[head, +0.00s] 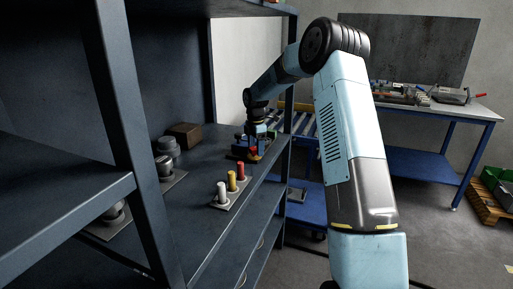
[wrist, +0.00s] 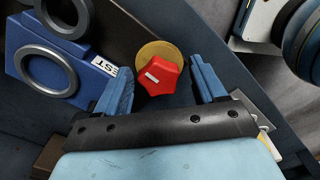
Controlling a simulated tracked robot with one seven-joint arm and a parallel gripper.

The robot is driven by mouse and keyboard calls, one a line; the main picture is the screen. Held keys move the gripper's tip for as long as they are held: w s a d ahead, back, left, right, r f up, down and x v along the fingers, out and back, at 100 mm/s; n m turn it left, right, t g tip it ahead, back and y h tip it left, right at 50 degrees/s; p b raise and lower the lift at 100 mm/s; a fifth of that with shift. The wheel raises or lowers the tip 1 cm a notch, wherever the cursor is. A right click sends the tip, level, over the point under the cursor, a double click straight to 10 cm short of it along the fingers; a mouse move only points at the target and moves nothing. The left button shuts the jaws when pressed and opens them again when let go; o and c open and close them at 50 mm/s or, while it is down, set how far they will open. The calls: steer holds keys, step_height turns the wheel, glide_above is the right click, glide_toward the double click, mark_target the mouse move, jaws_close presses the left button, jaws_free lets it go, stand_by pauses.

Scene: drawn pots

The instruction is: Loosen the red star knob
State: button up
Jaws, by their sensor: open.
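The red star knob (wrist: 160,76) shows in the wrist view, with a white mark on its face, in front of a round brass disc (wrist: 152,50). My gripper (wrist: 165,82) is open, with one blue finger on each side of the knob and a visible gap at both sides. In the head view my gripper (head: 255,140) is at the far part of the shelf, right over the knob (head: 254,150), which is small and partly hidden there.
A blue block with grey rings (wrist: 50,65) stands close left of the knob in the wrist view. In the head view, white, yellow and red posts (head: 231,181) stand on a plate nearer on the shelf (head: 190,205). A dark rack upright (head: 135,130) rises at left.

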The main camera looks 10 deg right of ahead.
steer(key=shift+r, duration=0.1)
steer(key=shift+w+a+r, duration=0.1)
steer(key=shift+a+r, duration=0.05)
steer(key=shift+r, duration=0.3)
steer(key=r, duration=0.6)
steer(key=shift+d+r, duration=0.2)
steer(key=shift+r, duration=0.2)
